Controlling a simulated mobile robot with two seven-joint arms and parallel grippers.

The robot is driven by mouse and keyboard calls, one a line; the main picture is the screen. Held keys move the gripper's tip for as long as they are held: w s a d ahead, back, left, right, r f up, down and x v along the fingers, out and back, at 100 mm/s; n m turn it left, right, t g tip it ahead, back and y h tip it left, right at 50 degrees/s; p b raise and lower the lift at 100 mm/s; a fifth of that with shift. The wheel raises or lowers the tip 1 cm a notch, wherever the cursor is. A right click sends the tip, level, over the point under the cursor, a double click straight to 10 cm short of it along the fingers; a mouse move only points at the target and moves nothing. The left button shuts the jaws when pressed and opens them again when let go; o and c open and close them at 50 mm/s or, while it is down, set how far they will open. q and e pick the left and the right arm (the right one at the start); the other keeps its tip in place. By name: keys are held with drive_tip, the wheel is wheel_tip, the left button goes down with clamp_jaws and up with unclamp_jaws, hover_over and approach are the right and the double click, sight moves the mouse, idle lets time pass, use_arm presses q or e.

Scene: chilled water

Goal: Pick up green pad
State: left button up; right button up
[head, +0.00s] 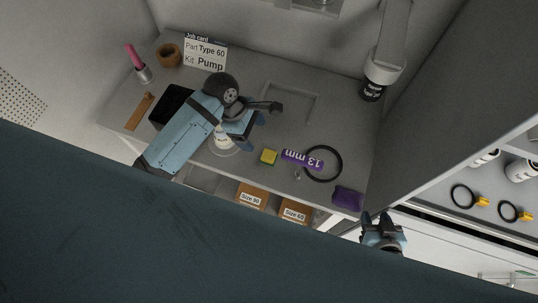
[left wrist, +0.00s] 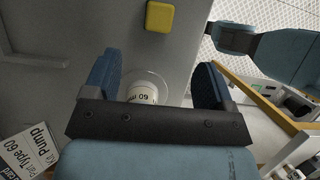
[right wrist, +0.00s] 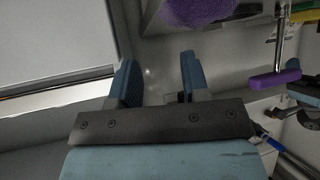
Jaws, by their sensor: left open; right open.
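A small block, yellow on top with a green edge (head: 268,157), lies on the grey desk; it is the only thing like a green pad. In the left wrist view the block (left wrist: 172,17) looks yellow, at the top, beyond my fingers. My left gripper (head: 242,132) is open and empty above the desk, left of the block; its fingers (left wrist: 157,85) frame a white labelled container (left wrist: 142,93) below them. My right gripper (head: 379,220) is open and empty near the desk's front right corner, away from the block. In the right wrist view its fingers (right wrist: 159,78) are apart.
A job card (head: 205,53) stands at the back. Boxes (head: 250,196) sit below the desktop. A tall panel (head: 450,100) rises on the right.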

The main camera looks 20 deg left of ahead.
sight(269, 154)
use_arm(q)
drive_tip(key=p+x, duration=0.1)
drive_tip(key=x, duration=1.1)
drive_tip(key=shift+d, duration=0.1)
drive_tip(key=shift+r, duration=0.1)
drive_tip(key=c, duration=1)
